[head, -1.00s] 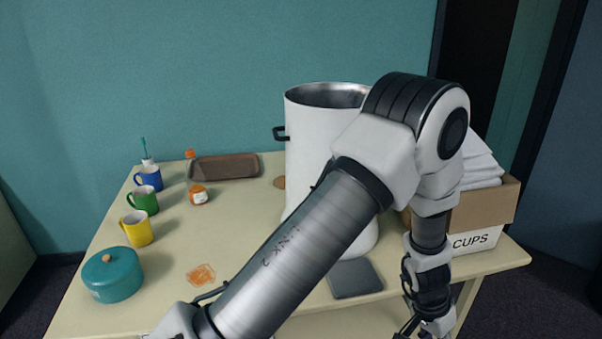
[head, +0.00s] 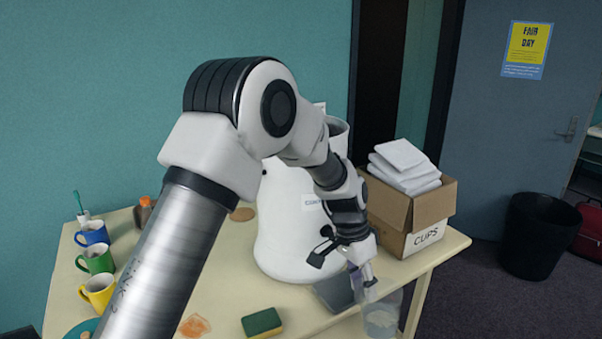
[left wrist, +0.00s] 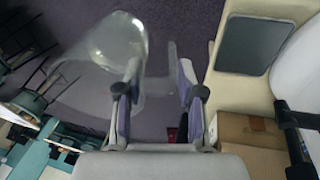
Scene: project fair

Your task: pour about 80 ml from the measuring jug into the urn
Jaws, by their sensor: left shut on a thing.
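The urn (head: 285,225) is a tall white cylinder standing on the table, partly hidden behind my left arm; its dark handle fitting shows at the right edge of the left wrist view. The measuring jug (head: 381,319) is clear and see-through, at the table's front right edge in the head view. My left gripper (head: 363,284) is shut on the jug's handle, in front of and to the right of the urn. In the left wrist view the jug (left wrist: 116,42) shows beyond the fingers, over the dark floor. I cannot tell the liquid level. My right gripper is not in view.
A dark square pad (head: 336,291) lies in front of the urn. A carton marked CUPS (head: 428,218) stands right of it. A sponge (head: 262,323) lies at the front; blue, green (head: 95,258) and yellow mugs stand left. A black bin (head: 533,236) is on the floor.

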